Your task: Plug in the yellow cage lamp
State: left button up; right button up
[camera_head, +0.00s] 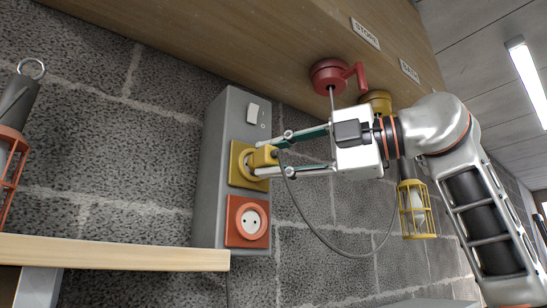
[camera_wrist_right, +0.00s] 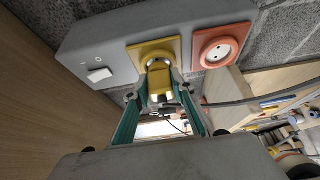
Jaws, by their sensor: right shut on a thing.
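The yellow cage lamp (camera_head: 417,215) hangs on the right, below the yellow reel (camera_head: 377,101) and partly behind my right arm. Its grey cable loops down and left to the yellow plug (camera_head: 264,157). My right gripper (camera_head: 259,158) is shut on this plug and holds it against the yellow socket (camera_head: 236,168) on the grey wall box (camera_head: 212,160). In the right wrist view the plug (camera_wrist_right: 159,82) covers the middle of the yellow socket (camera_wrist_right: 139,54). The pins are hidden, so I cannot tell how deep they sit. My left gripper is not in view.
A red socket (camera_head: 248,224) sits below the yellow one, and a white switch (camera_head: 252,113) above. A red reel with a crank (camera_head: 327,76) is on the wooden beam (camera_head: 230,45). A red cage lamp (camera_head: 11,150) is at far left, above a wooden shelf (camera_head: 110,253).

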jog(key=shift+w+a+p, duration=0.35)
jog(key=shift+w, duration=0.15)
dwell(0.4)
jog(key=o, duration=0.9)
jog(key=shift+o, duration=1.1)
jog(key=shift+w+a, duration=0.1)
jog(key=v, duration=1.2)
